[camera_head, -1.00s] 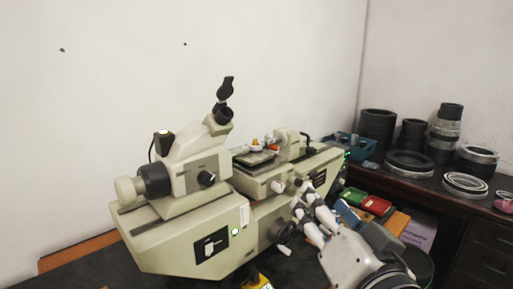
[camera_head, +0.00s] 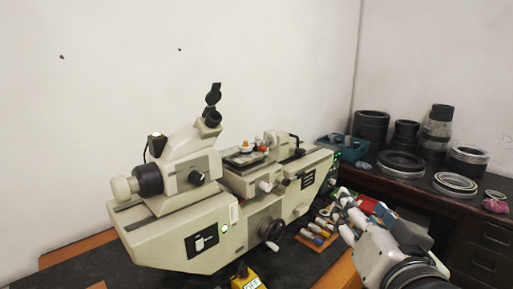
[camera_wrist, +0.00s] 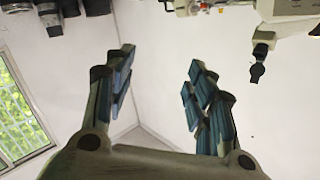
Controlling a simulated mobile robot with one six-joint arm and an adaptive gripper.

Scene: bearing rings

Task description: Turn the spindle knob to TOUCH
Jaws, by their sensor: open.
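The beige bench machine (camera_head: 180,232) stands on the dark table. I cannot tell which is the spindle knob, and no TOUCH marking is legible. A yellow box (camera_head: 246,277) with a small lettered label sits at the bottom edge, partly cut off. My gripper (camera_head: 345,210) is right of the machine, apart from its knobs. In the wrist view my gripper (camera_wrist: 159,70) has its fingers spread, with nothing between them.
A blue bin (camera_head: 336,146) stands behind. Dark rings (camera_head: 400,163) and stacked cylinders (camera_head: 437,130) stand on the right bench.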

